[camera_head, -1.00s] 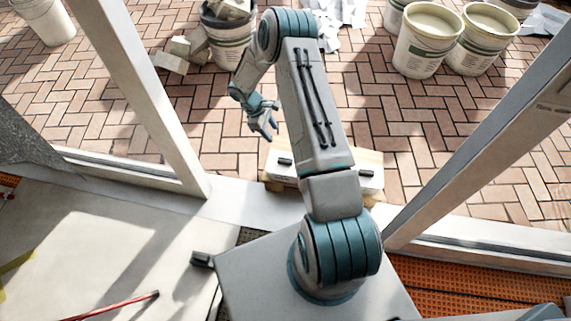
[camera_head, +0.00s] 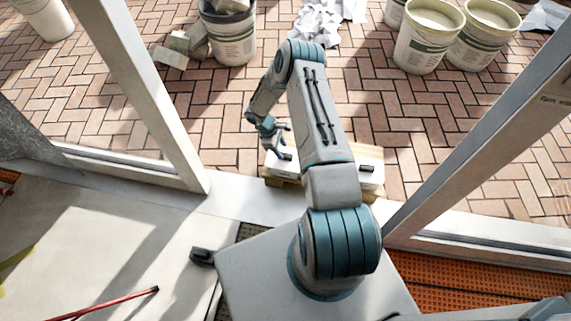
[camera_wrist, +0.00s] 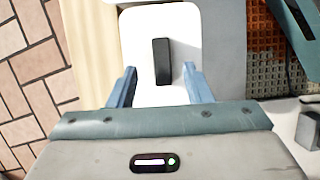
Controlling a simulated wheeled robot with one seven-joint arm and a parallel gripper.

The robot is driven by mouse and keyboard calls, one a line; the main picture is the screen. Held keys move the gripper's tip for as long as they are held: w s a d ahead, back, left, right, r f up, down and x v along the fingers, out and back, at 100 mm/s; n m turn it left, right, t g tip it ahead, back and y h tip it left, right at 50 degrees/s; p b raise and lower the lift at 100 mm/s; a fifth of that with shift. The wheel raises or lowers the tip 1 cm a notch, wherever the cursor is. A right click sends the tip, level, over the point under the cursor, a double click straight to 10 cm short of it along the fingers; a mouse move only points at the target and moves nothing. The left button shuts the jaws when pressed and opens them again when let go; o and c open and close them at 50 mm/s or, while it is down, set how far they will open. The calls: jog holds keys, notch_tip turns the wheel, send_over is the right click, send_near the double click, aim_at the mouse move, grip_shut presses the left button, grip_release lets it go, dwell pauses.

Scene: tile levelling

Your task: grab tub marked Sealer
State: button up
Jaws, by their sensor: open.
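A white tub (camera_head: 277,168) with a dark bar handle on its lid stands on a pale wooden pallet outside the threshold. No Sealer marking can be read on it. In the wrist view, a white rounded lid (camera_wrist: 182,30) with a black bar handle (camera_wrist: 161,60) lies below my gripper. My gripper (camera_wrist: 160,70) is open, its two blue fingers on either side of the handle's lower part with gaps on both sides. In the head view my gripper (camera_head: 283,152) is just over the left tub.
Another white container with a dark handle (camera_head: 371,174) is on the pallet's right; my arm hides what lies between. Door posts (camera_head: 152,90) and (camera_head: 490,130) flank the opening. Large buckets (camera_head: 228,35) and (camera_head: 430,35) stand farther out on brick paving.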

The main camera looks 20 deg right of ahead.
aim_at(284, 154)
jog(key=x, duration=0.3)
jog(key=shift+s+f+b, duration=0.1)
jog(key=shift+f+b, duration=0.2)
jog(key=shift+f, duration=0.05)
jog(key=shift+a, duration=0.1)
grip_shut()
